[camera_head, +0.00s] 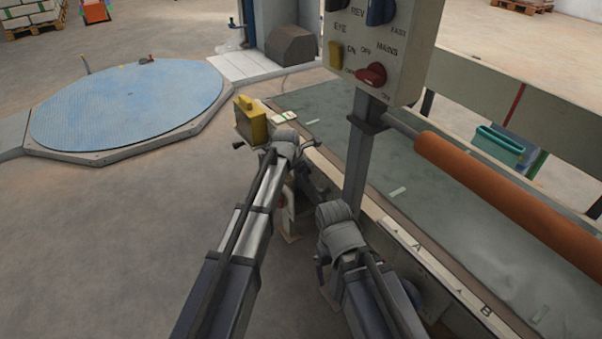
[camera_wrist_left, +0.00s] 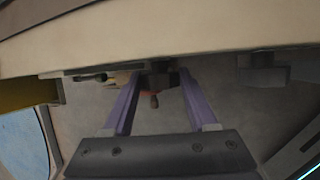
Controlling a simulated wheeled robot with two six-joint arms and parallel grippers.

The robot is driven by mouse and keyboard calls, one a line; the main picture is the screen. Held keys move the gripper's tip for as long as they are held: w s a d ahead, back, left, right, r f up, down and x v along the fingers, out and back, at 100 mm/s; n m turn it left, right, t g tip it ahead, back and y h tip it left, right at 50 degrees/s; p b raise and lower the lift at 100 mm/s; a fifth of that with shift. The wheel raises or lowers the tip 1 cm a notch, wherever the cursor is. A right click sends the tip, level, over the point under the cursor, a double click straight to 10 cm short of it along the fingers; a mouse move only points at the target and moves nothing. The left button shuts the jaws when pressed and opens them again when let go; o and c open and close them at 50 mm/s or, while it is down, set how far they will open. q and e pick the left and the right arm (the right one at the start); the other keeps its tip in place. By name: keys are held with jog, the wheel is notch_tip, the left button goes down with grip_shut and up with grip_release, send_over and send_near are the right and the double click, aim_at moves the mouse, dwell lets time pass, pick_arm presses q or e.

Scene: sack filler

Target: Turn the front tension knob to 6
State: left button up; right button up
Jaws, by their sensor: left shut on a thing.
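My left gripper (camera_wrist_left: 160,80) shows in the left wrist view as two purple fingers on either side of a dark knob (camera_wrist_left: 161,78) under the edge of the machine bed (camera_wrist_left: 190,40). The fingers are shut on this knob; a reddish part and a small brown stub show at it. Its dial and number are not readable. In the head view my left arm reaches to the bed's near side, and its wrist hides the knob. My right arm ends nearer along the same side; its fingers are hidden behind its wrist.
An orange roller (camera_head: 500,195) spans the bed. A yellow box (camera_head: 251,122) stands at the bed's far end. Open floor lies left, with a blue round platform (camera_head: 125,105).

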pick_arm(q)
jog(key=shift+s+d+f+m+t+y+b, duration=0.15)
jog(key=shift+t+y+b, duration=0.2)
jog(key=shift+t+b, duration=0.2)
jog(key=shift+s+m+t+y+b, duration=0.15)
jog(key=shift+t+y+b, duration=0.25)
jog(key=shift+t, duration=0.25)
jog(key=shift+w, duration=0.1)
jog(key=o, duration=1.4)
jog(key=shift+r, duration=0.2)
jog(key=p+v, duration=0.6)
jog(key=v, duration=0.1)
jog(key=shift+s+r, duration=0.15)
jog(key=shift+s, duration=0.15)
